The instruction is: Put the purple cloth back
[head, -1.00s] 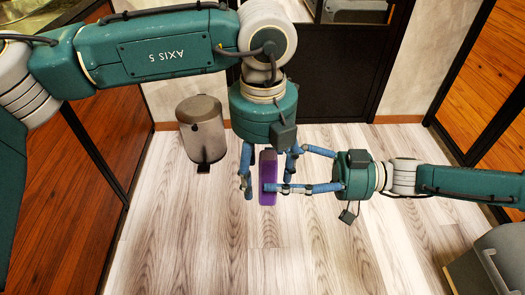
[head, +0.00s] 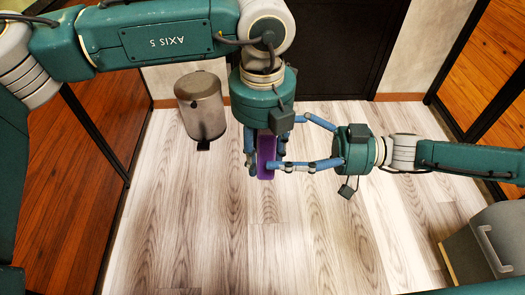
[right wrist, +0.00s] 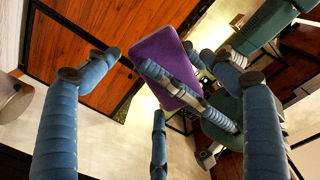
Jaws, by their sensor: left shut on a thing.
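The purple cloth (head: 266,158) looks like a stiff, flat, upright block in the head view, held above the floor. My left gripper (head: 265,160) comes down from above and is shut on it. My right gripper (head: 288,145) points left from the right side, with its fingers spread open close to the cloth. In the right wrist view the cloth (right wrist: 164,62) is tilted, with a left gripper finger (right wrist: 172,84) across its face. The right gripper's blue fingers (right wrist: 158,115) stand apart around it. I cannot tell whether a right fingertip still touches the cloth.
A grey pedal bin (head: 202,105) stands on the pale wood floor (head: 200,230) at the back left. A dark door (head: 335,45) is behind the arms. A grey cabinet with a handle (head: 490,245) is at the lower right. The middle of the floor is clear.

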